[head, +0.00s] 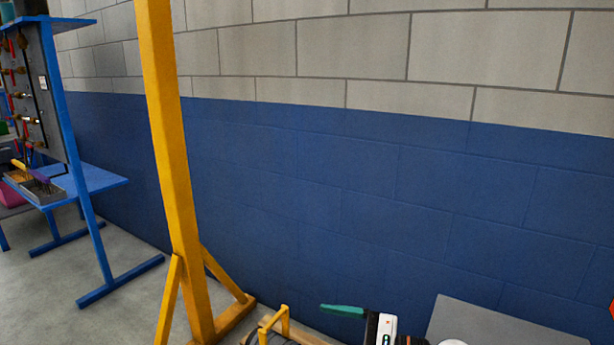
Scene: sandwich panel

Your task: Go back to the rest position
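What looks like my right gripper (374,328) shows at the bottom edge of the head view, right of centre, as a black and white body. A green elongated piece (343,311) sticks out to its left. I cannot tell whether this is a finger or something held. The lower part of the gripper is cut off by the picture edge, so its opening is hidden. My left gripper is out of view.
A yellow post (175,160) with braced feet stands left of centre. A grey panel (500,325) lies at bottom right. At left is a blue workbench (95,182) with a tool board (38,95) and a bin (40,190). A blue and grey block wall (350,185) closes the back.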

